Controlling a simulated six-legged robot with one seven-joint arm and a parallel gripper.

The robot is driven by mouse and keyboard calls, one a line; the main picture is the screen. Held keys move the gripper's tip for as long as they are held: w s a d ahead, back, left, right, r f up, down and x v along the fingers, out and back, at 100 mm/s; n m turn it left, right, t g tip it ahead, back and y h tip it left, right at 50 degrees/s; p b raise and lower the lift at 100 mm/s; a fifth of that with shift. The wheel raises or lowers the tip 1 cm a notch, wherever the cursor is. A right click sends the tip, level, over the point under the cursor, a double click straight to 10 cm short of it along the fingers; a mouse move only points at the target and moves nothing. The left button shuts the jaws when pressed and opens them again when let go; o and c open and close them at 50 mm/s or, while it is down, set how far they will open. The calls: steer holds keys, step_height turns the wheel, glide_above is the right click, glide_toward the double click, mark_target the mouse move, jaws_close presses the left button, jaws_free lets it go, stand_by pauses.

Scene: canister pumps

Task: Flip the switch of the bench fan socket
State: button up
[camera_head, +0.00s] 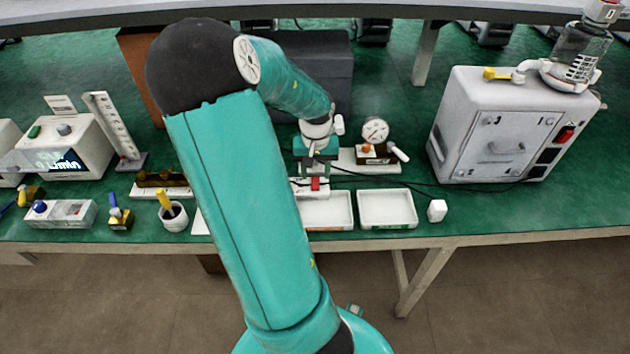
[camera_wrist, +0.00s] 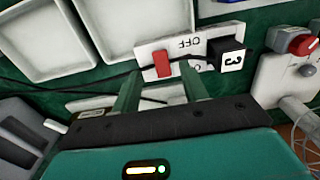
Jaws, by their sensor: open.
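An upside-down OFF marking (camera_wrist: 188,42) is on the strip beside the switch. A black plug (camera_wrist: 226,55) with a white label reading 3 sits at its right end. My gripper (camera_wrist: 161,74) is open, its two fingers apart on either side of the switch's near end; I cannot tell whether they touch it. In the head view the strip's red switch (camera_head: 316,184) shows just in front of my gripper (camera_head: 314,164). My arm partly hides the strip.
White trays (camera_head: 387,209) lie along the bench's front edge, right of my arm. A dial gauge (camera_head: 375,131) stands behind them. A white box cabinet (camera_head: 497,125) with a glass jar on top is at the right. A black cable (camera_head: 400,183) crosses the green bench top.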

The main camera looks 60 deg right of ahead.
mark_target(315, 186)
steer(key=shift+f, duration=2.3)
